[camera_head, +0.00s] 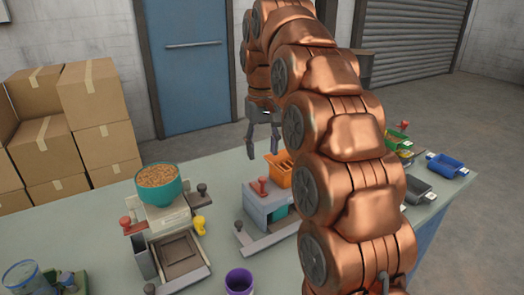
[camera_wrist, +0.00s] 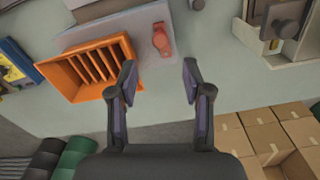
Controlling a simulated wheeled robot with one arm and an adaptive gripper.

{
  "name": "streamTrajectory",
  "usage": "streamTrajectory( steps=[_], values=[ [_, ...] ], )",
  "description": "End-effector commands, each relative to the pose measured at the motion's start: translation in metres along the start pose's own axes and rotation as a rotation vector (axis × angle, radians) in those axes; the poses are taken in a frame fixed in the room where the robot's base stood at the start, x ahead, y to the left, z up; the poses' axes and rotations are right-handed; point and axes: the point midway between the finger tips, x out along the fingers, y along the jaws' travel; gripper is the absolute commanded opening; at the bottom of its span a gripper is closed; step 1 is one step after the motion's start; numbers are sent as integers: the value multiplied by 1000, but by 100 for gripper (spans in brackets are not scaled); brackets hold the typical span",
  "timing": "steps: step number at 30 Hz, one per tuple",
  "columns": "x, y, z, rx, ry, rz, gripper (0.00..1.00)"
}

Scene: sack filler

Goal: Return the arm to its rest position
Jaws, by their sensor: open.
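My copper-coloured arm arches over the right half of the table in the head view. My gripper (camera_head: 262,135) hangs from it, fingers down, above the far part of the table, just left of the orange slotted bin. In the wrist view my gripper (camera_wrist: 160,85) has its two fingers spread apart with nothing between them. The orange slotted bin (camera_wrist: 84,72) lies to the left of the fingers there. Part of the table is hidden behind my arm in the head view.
A teal bowl of grain (camera_head: 160,186) sits on a machine at the left. A grey machine with a red knob (camera_head: 268,205) stands mid-table. A purple cup (camera_head: 239,281) is at the front. Blue bin (camera_head: 447,166) stands right. Cardboard boxes (camera_head: 95,105) are stacked behind.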

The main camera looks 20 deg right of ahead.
Motion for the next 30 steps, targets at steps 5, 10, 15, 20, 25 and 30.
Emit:
streamTrajectory(
  steps=[5, 10, 15, 20, 25, 30],
  values=[
    [0, 0, 0, 0, 0, 0, 49],
    [0, 0, 0, 0, -1, 0, 49],
    [-1, -2, 6, -2, -5, 0, 49],
    [-1, -7, 27, -12, -16, -1, 49],
    [2, -15, 63, -23, -33, -1, 49],
    [10, -22, 101, -33, -53, -2, 49]
  ],
)
